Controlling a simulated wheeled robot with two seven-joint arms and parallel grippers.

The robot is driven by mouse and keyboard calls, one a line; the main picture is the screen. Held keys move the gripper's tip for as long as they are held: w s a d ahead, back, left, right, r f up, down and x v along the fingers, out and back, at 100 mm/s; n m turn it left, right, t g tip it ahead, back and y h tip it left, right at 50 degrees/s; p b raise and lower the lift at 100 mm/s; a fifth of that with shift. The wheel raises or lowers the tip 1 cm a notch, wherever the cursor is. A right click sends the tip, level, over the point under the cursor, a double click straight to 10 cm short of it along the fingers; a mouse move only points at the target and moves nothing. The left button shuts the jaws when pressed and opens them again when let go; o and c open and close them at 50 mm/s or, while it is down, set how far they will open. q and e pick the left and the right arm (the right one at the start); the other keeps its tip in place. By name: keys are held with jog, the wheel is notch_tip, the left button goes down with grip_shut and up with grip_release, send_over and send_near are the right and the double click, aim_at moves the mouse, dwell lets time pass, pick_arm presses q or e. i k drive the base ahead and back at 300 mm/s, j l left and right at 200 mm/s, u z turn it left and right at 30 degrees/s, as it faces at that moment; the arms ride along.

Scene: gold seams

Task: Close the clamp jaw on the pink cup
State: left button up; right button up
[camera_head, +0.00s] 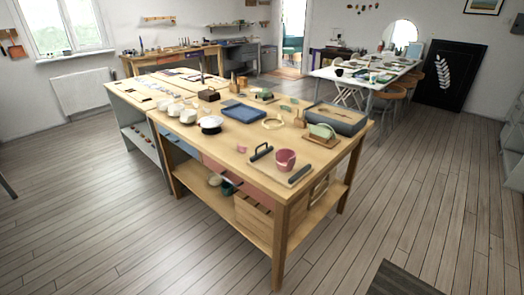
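The pink cup (285,160) stands near the front right corner of the wooden workbench (236,158). A dark clamp-like tool (261,152) with a raised handle is just left of the cup. A flat dark bar (299,174) lies to the cup's right. I cannot tell at this size which part is the clamp jaw, or whether it touches the cup. A small pink piece (241,149) lies left of the dark tool. Neither of my grippers is in view.
A lower shelf holds a wooden crate (265,212).

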aim_at(254, 157)
jog(key=i+j+z, duration=0.15)
jog(key=i+j, duration=0.45)
jog(key=i+j+z, duration=0.15)
jog(key=i+j, duration=0.35)
jog(key=j, duration=0.2)
